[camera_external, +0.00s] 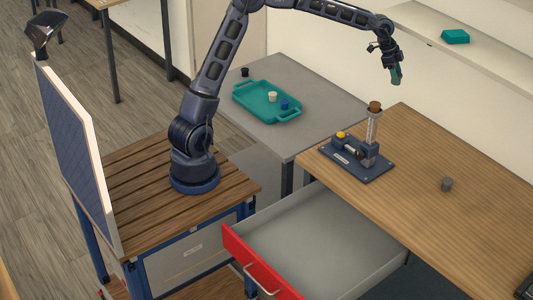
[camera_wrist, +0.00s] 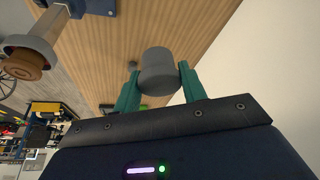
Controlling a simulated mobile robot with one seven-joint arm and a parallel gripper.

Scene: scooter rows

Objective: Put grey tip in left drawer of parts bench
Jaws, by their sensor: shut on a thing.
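My gripper (camera_external: 397,76) is high above the far side of the wooden bench, its teal fingers pointing down. In the wrist view the fingers are shut on a grey tip (camera_wrist: 157,70), a short cylinder held between the fingertips. In the external view I cannot make the tip out between the fingers. The drawer (camera_external: 262,268) with a red front and a metal handle is pulled out from under the parts bench (camera_external: 420,160). Its grey inside looks empty. My gripper is above and beyond it, to its upper right.
A blue fixture (camera_external: 372,172) with a brown-capped post and yellow knob stands on the bench. Another small grey piece (camera_external: 447,184) lies right of it. A teal tray (camera_external: 251,105) with small parts is on the grey table. A shelf (camera_external: 490,58) with a teal block runs behind.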

